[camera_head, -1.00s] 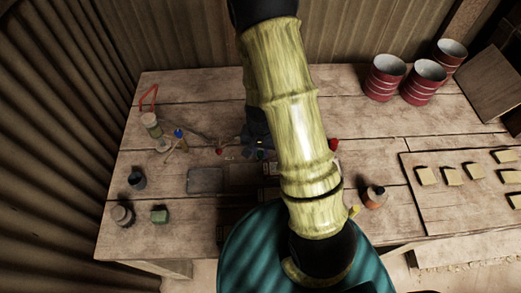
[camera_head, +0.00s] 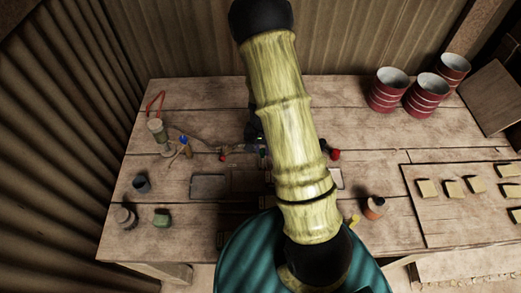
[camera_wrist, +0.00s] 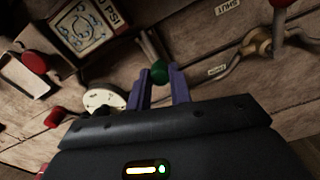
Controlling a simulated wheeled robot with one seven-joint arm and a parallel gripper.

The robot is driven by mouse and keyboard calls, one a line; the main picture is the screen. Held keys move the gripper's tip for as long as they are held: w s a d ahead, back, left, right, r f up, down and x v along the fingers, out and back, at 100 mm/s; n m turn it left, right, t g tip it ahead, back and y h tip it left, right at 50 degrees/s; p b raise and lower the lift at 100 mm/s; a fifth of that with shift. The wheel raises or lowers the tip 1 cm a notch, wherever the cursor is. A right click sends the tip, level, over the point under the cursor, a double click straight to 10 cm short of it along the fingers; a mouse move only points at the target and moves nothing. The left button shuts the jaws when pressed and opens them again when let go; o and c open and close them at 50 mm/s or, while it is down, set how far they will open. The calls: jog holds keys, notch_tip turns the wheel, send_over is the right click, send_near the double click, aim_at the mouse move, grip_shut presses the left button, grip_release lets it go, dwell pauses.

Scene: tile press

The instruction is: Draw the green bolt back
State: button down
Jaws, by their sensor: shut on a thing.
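The green bolt's round knob (camera_wrist: 159,71) shows in the wrist view between the tips of my gripper (camera_wrist: 161,82). The two purple fingers are shut on it, one on each side. The rest of the bolt is hidden or too dark to make out. In the head view my own arm covers the bolt, and only a dark part of my gripper shows beside the arm.
A patterned tile in a frame (camera_wrist: 88,30) and a pale round disc (camera_wrist: 104,100) lie left of the fingers in the wrist view. A red knob (camera_wrist: 35,62) is further left. A brass valve (camera_wrist: 257,42) with piping is at right. Red cups (camera_head: 388,90) stand at the back right.

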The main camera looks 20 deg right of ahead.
aim_at(262, 150)
jog(key=shift+w+r, duration=0.1)
jog(key=shift+w, duration=0.1)
jog(key=c, duration=1.3)
grip_release()
jog(key=shift+d, duration=0.1)
jog(key=shift+o, duration=0.2)
jog(key=shift+r, duration=0.1)
notch_tip(262, 150, up, 17)
jog(key=s+a+r+n+t, duration=0.2)
jog(key=s+a+n, duration=0.3)
jog(key=s, duration=0.5)
jog(key=shift+s+r+n+t, duration=0.3)
jog(key=shift+r+n, duration=0.1)
jog(key=shift+n, duration=0.6)
